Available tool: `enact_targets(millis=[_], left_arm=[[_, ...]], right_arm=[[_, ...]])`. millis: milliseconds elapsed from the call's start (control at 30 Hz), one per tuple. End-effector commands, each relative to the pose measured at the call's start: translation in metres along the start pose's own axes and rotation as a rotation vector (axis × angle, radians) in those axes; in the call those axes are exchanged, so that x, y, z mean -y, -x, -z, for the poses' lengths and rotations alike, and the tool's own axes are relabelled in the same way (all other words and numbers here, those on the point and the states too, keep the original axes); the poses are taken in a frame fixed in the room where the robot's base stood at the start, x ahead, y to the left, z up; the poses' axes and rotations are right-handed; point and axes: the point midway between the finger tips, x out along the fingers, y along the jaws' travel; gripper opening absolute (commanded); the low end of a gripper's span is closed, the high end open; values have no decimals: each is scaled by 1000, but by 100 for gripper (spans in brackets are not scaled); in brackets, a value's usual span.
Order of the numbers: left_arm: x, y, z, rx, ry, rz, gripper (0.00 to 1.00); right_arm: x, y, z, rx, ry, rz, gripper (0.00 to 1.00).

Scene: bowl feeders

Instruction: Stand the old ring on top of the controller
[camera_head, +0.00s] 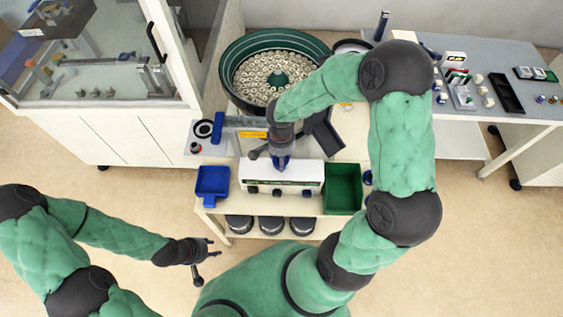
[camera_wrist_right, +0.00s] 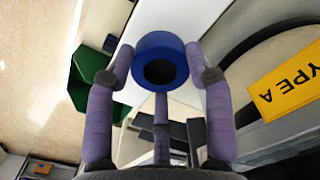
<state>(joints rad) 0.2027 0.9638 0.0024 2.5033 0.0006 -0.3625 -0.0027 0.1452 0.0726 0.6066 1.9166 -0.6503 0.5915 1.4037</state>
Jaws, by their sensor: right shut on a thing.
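The old ring, a thick blue ring with a dark hole (camera_wrist_right: 160,61), is between the fingers of my right gripper (camera_wrist_right: 160,75), which is shut on it. In the head view the ring (camera_head: 281,163) shows as a small blue patch under the right gripper (camera_head: 280,158), at the back edge of the controller. The controller (camera_head: 262,177) is a white box with dark knobs on its front. It also shows as a white surface behind the ring in the wrist view (camera_wrist_right: 205,25). I cannot tell whether ring and controller touch. My left gripper (camera_head: 210,262) is open and empty above the floor.
A blue tray (camera_head: 212,182) stands left of the controller and a green bin (camera_head: 342,188) right of it. Behind is a green bowl feeder (camera_head: 238,50) full of small rings. A yellow label (camera_wrist_right: 287,82) lies close by. Round dark feet sit on the shelf below.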

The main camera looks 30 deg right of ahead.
Motion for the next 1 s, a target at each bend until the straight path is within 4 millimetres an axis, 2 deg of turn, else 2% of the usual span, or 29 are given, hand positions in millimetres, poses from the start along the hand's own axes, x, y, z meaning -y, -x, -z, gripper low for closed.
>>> enact_targets(millis=[100,200,633,667,700,733,1000], left_arm=[[2,-7,0,0,0,0,40],[4,-11,0,0,0,0,40],[5,-14,1,0,0,0,40],[5,-14,1,0,0,0,40],[5,-13,0,0,0,0,40],[5,-13,0,0,0,0,40],[5,-13,1,0,0,0,40]], right_arm=[[-3,-20,0,4,-1,-4,18],[-2,-32,1,2,0,-3,18],[-2,-36,1,1,0,-1,18],[-2,-36,1,1,0,-2,59],[-2,-36,1,1,0,-2,70],[-2,-35,1,1,0,-2,77],[-2,-35,1,1,0,-2,77]])
